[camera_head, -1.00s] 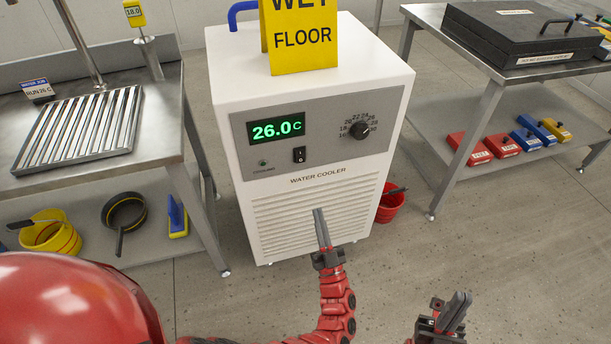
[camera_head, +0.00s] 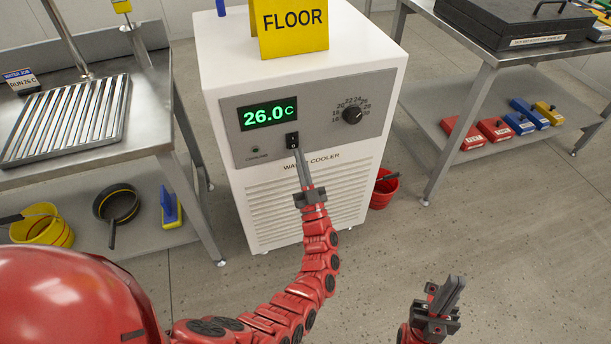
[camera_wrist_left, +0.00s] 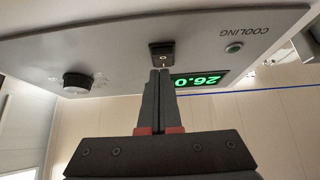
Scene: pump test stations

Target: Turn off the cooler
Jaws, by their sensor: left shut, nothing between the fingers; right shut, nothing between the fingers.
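The white water cooler (camera_head: 300,93) stands in the middle of the head view. Its display (camera_head: 268,115) reads 26.0 C in green. The black rocker switch (camera_head: 292,139) is below the display; it also shows in the left wrist view (camera_wrist_left: 162,50). My left gripper (camera_head: 297,153) is shut and empty, its tips at the lower edge of the switch. I cannot tell whether they touch. My right gripper (camera_head: 459,282) is shut and empty, low on the right.
A black dial (camera_head: 352,115) is right of the switch. A yellow wet floor sign (camera_head: 290,30) stands on the cooler. Steel tables flank it, the left one with a slatted rack (camera_head: 75,115). A red bucket (camera_head: 383,190) is beside the cooler. The floor at the right is open.

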